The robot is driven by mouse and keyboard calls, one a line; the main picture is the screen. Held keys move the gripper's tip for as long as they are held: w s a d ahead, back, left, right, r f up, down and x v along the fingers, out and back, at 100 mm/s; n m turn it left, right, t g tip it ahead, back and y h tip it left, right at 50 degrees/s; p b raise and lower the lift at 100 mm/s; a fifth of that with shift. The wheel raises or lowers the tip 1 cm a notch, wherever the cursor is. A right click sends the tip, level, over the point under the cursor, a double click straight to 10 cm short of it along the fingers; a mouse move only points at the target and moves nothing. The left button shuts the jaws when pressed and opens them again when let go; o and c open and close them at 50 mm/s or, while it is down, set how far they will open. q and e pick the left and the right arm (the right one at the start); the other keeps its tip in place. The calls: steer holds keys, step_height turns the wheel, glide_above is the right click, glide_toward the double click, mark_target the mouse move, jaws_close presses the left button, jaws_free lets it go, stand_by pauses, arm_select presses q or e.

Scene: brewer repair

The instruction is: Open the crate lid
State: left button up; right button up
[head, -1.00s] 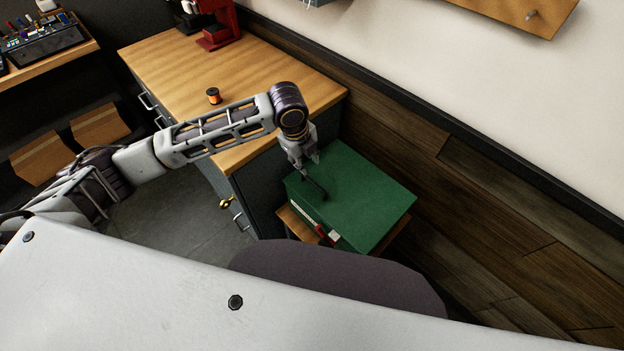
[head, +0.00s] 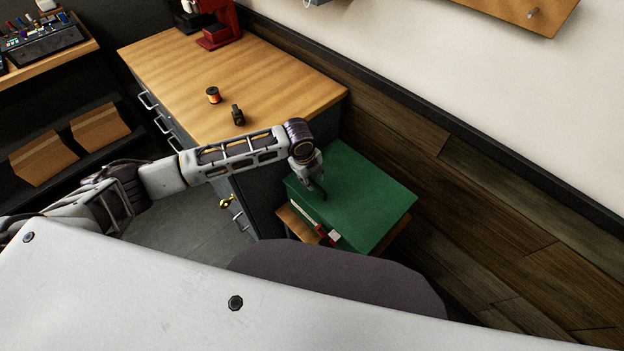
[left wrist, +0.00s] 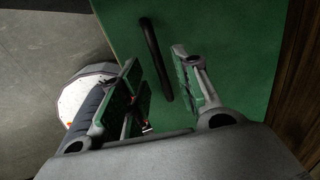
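The green crate (head: 365,195) stands on a small wooden stand against the wall, its flat lid shut. A dark bar handle (left wrist: 155,58) lies on the lid in the left wrist view. My left gripper (head: 319,196) is over the lid's left part in the head view, pointing down at the handle. In the left wrist view the left gripper (left wrist: 158,75) is open, with its two fingers apart on either side of the handle's line. Whether the fingers touch the handle or lid I cannot tell. The handle is mostly hidden by the gripper in the head view. My right gripper does not show.
A wooden-topped workbench (head: 180,60) stands left of the crate, with an orange spool (head: 213,95) and a small dark object (head: 238,116) on it. The wood-panelled wall (head: 450,190) runs close along the crate's right side. Grey floor lies to the left.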

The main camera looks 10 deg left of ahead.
arm_select(q)
steer(key=shift+w+f, duration=0.1)
steer(key=shift+f, duration=0.7)
steer(key=shift+c, duration=0.4)
steer(key=c, duration=0.5)
jaws_close()
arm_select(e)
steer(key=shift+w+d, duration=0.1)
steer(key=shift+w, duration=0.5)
